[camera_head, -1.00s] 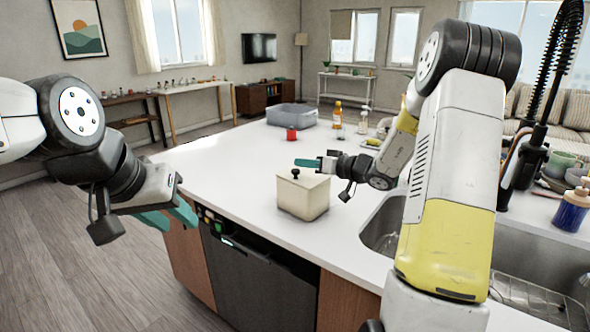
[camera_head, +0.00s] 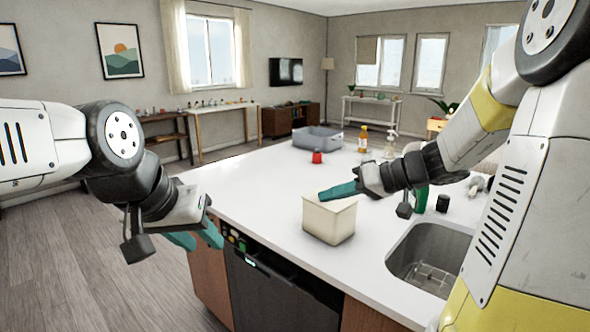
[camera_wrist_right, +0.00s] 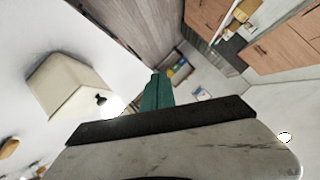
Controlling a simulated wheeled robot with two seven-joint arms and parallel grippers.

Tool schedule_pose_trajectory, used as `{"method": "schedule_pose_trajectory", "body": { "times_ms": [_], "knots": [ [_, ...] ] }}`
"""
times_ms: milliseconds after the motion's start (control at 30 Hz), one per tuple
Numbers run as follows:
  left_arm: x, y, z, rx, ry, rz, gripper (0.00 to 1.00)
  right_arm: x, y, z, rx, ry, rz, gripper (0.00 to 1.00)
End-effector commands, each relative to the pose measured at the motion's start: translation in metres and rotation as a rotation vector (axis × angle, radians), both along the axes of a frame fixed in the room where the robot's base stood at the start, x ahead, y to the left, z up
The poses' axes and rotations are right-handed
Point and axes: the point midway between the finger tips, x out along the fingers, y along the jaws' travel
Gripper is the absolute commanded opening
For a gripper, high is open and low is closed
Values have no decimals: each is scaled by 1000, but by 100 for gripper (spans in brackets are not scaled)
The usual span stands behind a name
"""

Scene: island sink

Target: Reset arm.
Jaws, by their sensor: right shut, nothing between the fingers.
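My right gripper (camera_head: 338,191) reaches in from the right, its teal fingers together and empty. In the head view it overlaps the top of a cream box (camera_head: 329,224) on the white island counter. The box's dark knob is hidden there. In the right wrist view the shut fingers (camera_wrist_right: 157,92) point away from the box (camera_wrist_right: 62,88), which lies to their left with its dark knob (camera_wrist_right: 101,98) visible. I see a gap between box and fingers in that view. My left gripper (camera_head: 197,238) hangs off the island's left edge, its teal fingers apart and empty.
The sink basin (camera_head: 430,258) lies right of the box, below my right arm. A grey tub (camera_head: 318,138), a red item (camera_head: 317,157) and an orange bottle (camera_head: 363,139) stand farther back. A green item (camera_head: 421,197) and a dark cup (camera_head: 443,203) stand near the sink. The counter's left part is clear.

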Motion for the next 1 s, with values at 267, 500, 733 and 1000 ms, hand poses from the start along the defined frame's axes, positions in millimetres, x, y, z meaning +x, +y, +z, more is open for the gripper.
{"method": "schedule_pose_trajectory", "body": {
  "times_ms": [267,500,733,1000],
  "knots": [
    [0,0,0,0,0,0,36,-125,15,-3,-357,271,-99,0],
    [0,0,0,0,0,0,36,-167,-20,2,-523,245,-373,0],
    [0,0,0,0,0,0,36,-173,-34,7,-539,210,-475,0],
    [0,0,0,0,0,0,36,-173,-34,7,-539,210,-475,0]
  ]
}}
